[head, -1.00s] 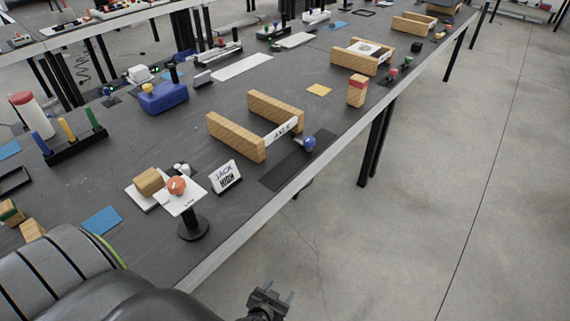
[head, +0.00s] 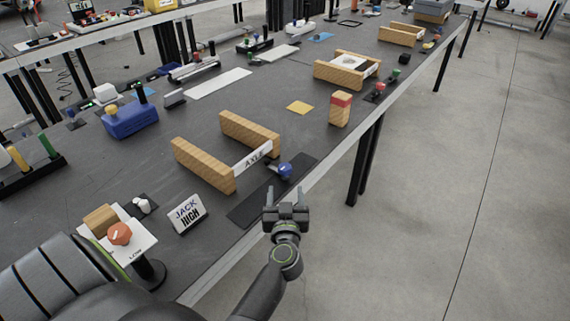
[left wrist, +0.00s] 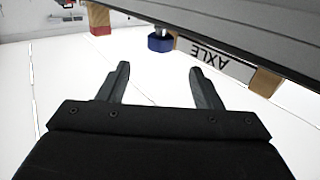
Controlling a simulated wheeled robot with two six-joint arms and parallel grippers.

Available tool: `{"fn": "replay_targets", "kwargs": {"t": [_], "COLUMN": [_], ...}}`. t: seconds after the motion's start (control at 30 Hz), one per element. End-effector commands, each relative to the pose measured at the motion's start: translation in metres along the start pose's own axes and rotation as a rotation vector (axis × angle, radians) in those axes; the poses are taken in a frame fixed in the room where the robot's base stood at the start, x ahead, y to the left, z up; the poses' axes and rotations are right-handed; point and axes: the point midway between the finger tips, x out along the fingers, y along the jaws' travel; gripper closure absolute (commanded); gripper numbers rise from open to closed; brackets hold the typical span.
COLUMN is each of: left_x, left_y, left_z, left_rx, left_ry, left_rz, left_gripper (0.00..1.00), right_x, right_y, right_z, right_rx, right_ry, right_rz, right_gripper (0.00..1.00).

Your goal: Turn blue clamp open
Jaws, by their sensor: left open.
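My left gripper (head: 285,194) is open and empty, just off the table's near edge, below and short of the knob in the head view. In the left wrist view the gap between its fingers (left wrist: 160,70) lines up with the knob, and they are apart from it. My right gripper is not in view.
A JACK HIGH sign (head: 187,213) and an orange knob (head: 120,233) are to the left. A red-topped wooden block (head: 340,109) stands to the right. The floor beyond the table edge is clear.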

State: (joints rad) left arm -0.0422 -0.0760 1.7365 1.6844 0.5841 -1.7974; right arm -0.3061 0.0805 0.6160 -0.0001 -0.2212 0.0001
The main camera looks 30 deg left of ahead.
Motion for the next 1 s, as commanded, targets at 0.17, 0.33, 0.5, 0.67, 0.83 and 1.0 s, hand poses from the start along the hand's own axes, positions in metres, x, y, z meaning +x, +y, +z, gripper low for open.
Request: {"fn": "replay_targets", "kwargs": {"t": [0.17, 0.33, 0.5, 0.67, 0.83, 1.0], "left_x": [0.042, 0.078, 0.107, 0.122, 0.126, 0.126], "left_y": [0.000, 0.000, 0.000, 0.000, 0.000, 0.000], "left_z": [-0.001, 0.001, 0.001, 0.001, 0.001, 0.000], "left_rx": [0.004, 0.003, 0.001, 0.001, 0.000, 0.000], "left_ry": [0.005, 0.003, 0.002, 0.000, -0.001, -0.001], "left_rz": [0.001, 0.000, 0.000, 0.000, 0.000, 0.000], "left_gripper": [0.41, 0.41, 0.41, 0.41, 0.41, 0.41], "right_x": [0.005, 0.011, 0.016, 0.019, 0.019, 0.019], "right_y": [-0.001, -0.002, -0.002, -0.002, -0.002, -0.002], "right_z": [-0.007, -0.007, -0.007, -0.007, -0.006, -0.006], "right_rx": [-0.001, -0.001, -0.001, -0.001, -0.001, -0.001], "right_ry": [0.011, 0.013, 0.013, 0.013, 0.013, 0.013], "right_rz": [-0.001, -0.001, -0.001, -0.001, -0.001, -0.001], "right_gripper": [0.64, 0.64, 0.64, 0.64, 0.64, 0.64]}}
